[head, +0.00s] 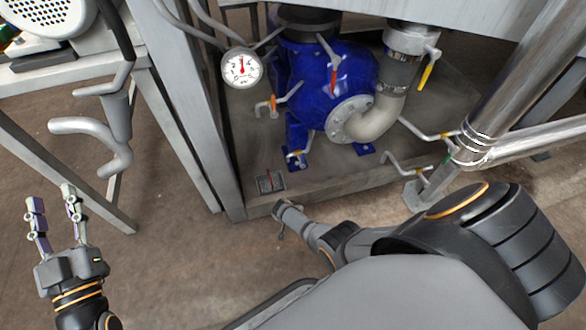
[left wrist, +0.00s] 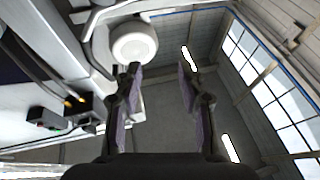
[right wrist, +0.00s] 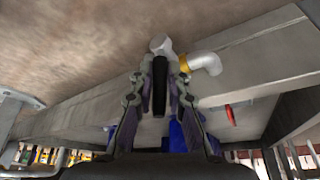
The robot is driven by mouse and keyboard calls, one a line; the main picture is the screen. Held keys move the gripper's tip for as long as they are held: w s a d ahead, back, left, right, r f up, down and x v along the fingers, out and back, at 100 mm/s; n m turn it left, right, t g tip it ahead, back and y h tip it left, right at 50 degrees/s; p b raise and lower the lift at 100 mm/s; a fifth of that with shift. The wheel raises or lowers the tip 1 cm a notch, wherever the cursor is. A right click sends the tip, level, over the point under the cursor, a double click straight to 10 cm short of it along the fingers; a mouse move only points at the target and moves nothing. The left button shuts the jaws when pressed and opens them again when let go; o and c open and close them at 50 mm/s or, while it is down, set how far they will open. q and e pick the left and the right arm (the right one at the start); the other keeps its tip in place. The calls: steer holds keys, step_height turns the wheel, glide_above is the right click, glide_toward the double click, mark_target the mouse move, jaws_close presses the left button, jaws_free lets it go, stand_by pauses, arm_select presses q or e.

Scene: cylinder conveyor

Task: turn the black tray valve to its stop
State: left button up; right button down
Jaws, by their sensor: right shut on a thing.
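The black tray valve has a dark lever handle (right wrist: 160,88) below a pale rounded pipe end (right wrist: 160,44) in the right wrist view. My right gripper (right wrist: 165,74) is shut on this handle, with a finger on each side of it. In the head view my own right arm reaches down to the front of the tray, and I cannot make out the fingers or the handle clearly there. My left gripper (head: 50,197) is open and empty over the floor at the left, far from the valve. Its spread fingers also show in the left wrist view (left wrist: 160,72).
The grey metal tray (head: 330,181) holds a blue pump (head: 310,93). A pale pipe elbow with a yellow band (right wrist: 206,62) lies close beside the valve. A gauge (head: 241,68) and several levers stand above. A grey bent pipe (head: 118,130) is near my left gripper.

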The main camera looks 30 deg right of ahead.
arm_select(q)
steer(key=shift+s+r, duration=0.1)
steer(key=shift+r, duration=0.35)
arm_select(e)
steer(key=shift+a, duration=0.2)
steer(key=c, duration=1.6)
jaws_free()
steer(key=v, duration=1.1)
steer(key=shift+r, duration=0.4)
steer(key=shift+a, duration=0.1)
